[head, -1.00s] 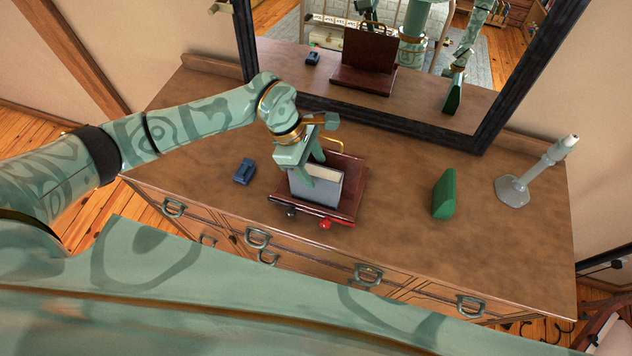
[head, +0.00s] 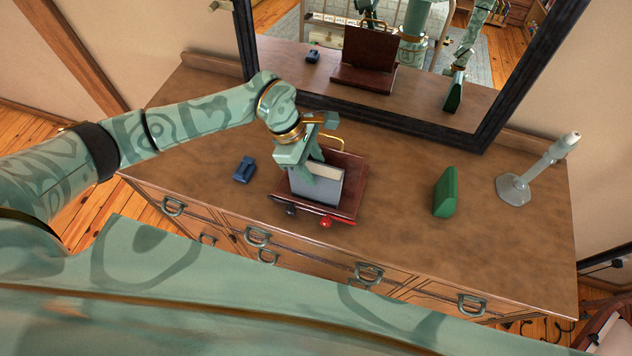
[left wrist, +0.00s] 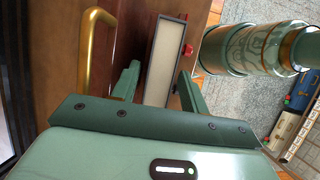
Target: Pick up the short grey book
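The short grey book (head: 318,188) stands upright on a dark red wooden stand (head: 350,188) on the dresser, its pale page edge facing up. In the left wrist view the book (left wrist: 164,58) shows as a pale strip with a dark border. My left gripper (head: 312,175) is over the book, pointing down, with a finger on each side of it. In the left wrist view my left gripper (left wrist: 158,80) looks open, with a gap between the left finger and the book. The lower ends of the fingers are partly hidden. My right gripper is not directly in view.
A small blue object (head: 243,169) lies left of the stand. A green wedge-shaped object (head: 445,192) and a grey lamp-like stand (head: 530,175) are to the right. A brass handle (left wrist: 96,55) is close beside the left finger. A dark-framed mirror (head: 375,112) stands behind.

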